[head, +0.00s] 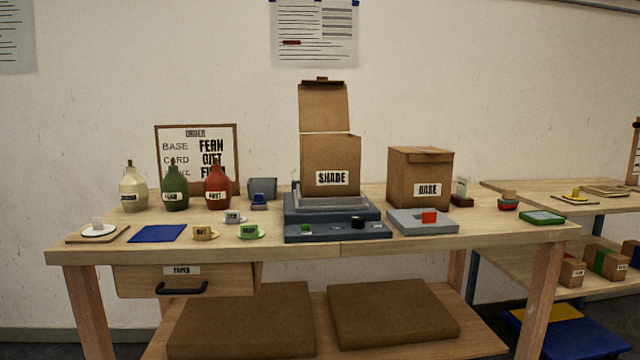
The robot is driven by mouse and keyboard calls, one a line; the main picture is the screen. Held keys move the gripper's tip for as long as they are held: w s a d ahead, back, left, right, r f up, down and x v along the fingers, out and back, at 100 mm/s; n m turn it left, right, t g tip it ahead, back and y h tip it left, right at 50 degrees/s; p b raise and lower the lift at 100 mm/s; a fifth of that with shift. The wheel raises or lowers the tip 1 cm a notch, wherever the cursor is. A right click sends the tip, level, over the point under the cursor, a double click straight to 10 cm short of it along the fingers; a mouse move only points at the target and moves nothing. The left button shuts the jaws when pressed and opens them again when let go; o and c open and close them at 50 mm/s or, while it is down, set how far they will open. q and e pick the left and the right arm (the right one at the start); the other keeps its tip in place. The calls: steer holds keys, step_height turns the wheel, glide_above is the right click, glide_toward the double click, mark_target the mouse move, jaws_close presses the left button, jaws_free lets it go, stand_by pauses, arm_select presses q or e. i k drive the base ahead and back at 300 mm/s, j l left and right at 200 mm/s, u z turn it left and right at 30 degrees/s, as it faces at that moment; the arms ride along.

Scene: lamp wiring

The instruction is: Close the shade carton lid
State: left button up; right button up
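The shade carton (331,158) is a brown cardboard box with a white SHADE label. It stands upright on a grey-blue device near the middle of the table. Its lid (324,106) is open and stands up at the back of the box, with a small dark tab at its top edge. The inside of the carton is hidden from this angle. Neither of my grippers shows in the head view.
The closed BASE carton (420,177) stands to the right. A grey tray with a red block (428,217) sits in front of it. Several bottles, including a red one (217,187), stand left, before a framed order board (197,150). Small cups and a blue mat (157,234) lie at front left.

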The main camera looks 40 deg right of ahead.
mark_target(323, 103)
steer(key=z, duration=1.25)
